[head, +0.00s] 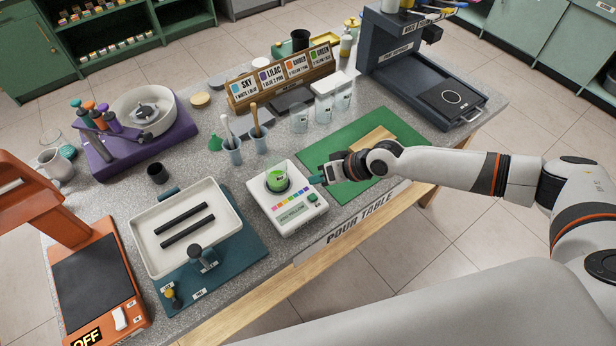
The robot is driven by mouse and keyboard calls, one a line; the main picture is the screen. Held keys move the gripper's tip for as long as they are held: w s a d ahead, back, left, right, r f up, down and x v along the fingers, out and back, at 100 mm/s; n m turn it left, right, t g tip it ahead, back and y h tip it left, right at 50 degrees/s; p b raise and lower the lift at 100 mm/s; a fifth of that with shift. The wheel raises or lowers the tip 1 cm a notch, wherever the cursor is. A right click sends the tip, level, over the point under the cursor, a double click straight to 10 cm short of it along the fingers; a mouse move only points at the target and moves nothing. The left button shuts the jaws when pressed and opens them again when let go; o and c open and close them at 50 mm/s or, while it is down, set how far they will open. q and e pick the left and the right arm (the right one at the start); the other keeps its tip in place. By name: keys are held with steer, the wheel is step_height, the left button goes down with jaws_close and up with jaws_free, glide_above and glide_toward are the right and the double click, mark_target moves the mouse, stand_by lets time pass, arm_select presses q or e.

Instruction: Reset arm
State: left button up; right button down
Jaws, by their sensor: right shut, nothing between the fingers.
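My right gripper (322,179) is at the end of my right arm, which comes in from the right edge. It is shut and empty, with its fingertips just right of the white mixer device (289,215). A cup with green contents (277,180) sits in the top of that device. I cannot tell whether the fingertips touch the device. My left gripper is not in the head view.
The white tray (150,262) with two black bars is left of the device, and the orange machine (95,283) is at far left. A green mat (318,140) with a wooden board (376,136) lies behind my right gripper. A dark machine (388,62) stands at the back right.

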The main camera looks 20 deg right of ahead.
steer(key=s+a+r+n+g, duration=0.1)
steer(key=s+a+r+n, duration=0.25)
steer(key=s+a, duration=1.05)
steer(key=s+d+f+m+h, duration=0.1)
steer(key=s+d+m+h, duration=0.1)
steer(key=s+d+h, duration=0.5)
steer(key=s+d+f+m, duration=0.2)
steer(key=s+d, duration=0.2)
steer(key=d, duration=0.8)
step_height(320, 180, down, 30)
steer(key=s+g+b, duration=0.2)
steer(key=b, duration=0.2)
steer(key=s+d+f+g+b, duration=0.1)
steer(key=s+d+f+b, duration=0.1)
steer(key=s+f, duration=1.3)
step_height(320, 180, down, 2)
steer(key=shift+s+d+f+n+h, duration=0.1)
steer(key=shift+s+d+n+h, duration=0.05)
steer(key=shift+s+n+h, duration=0.2)
